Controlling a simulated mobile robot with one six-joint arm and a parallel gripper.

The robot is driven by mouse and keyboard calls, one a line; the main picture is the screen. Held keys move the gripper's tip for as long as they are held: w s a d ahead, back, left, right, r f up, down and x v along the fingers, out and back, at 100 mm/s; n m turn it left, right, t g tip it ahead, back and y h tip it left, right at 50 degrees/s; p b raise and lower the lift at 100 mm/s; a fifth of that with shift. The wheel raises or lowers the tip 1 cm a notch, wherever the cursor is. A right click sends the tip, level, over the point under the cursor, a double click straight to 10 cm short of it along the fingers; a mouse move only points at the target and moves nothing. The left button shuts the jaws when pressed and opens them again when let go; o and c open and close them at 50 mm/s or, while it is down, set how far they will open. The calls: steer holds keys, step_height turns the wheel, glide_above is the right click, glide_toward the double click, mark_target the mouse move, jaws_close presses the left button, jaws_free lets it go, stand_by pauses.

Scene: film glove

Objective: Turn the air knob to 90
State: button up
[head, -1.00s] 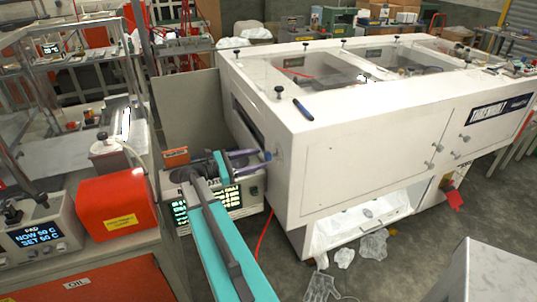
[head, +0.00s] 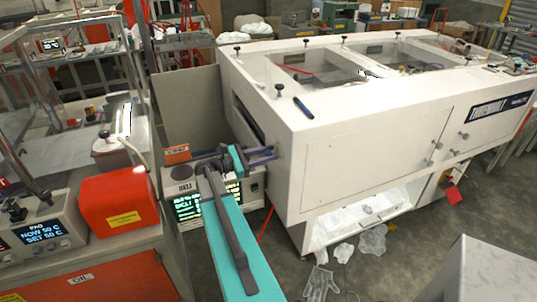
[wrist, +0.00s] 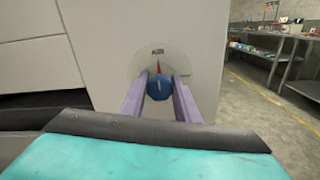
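The air knob (wrist: 160,87) is round and blue with a short pale, roughly upright mark. It sits on a pale round dial plate under the label AIR (wrist: 158,51), with a red pointer (wrist: 158,69) just above it. In the wrist view my gripper (wrist: 160,80) has its two purple fingers on either side of the knob, close to it. The fingers look open; contact with the knob is not clear. In the head view my gripper (head: 272,152) reaches the near left end of the white machine (head: 345,155), and the knob is hidden there.
A control box with a green-lit screen (head: 187,206) stands below my arm. A red box (head: 120,203) and a heater display (head: 42,233) are on the left bench. A grey panel (head: 187,110) stands behind the arm. A metal block (head: 480,275) is at lower right.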

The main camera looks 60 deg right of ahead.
steer(key=shift+c, duration=1.2)
steer(key=shift+f+m+b, duration=0.15)
steer(key=shift+m+b, duration=0.35)
steer(key=shift+b, duration=0.25)
steer(key=shift+f+m+b, duration=0.1)
steer(key=shift+m+b, duration=0.6)
steer(key=shift+b, duration=0.5)
steer(key=m+b, duration=0.6)
steer(key=b, duration=0.2)
steer(key=shift+s+f, duration=0.1)
steer(key=m+b, duration=0.6)
steer(key=b, duration=0.1)
steer(key=shift+b, duration=0.4)
steer(key=m+b, duration=0.3)
steer(key=b, duration=0.1)
steer(key=shift+a+m, duration=0.1)
steer(key=shift+m, duration=0.2)
steer(key=shift+s, duration=0.1)
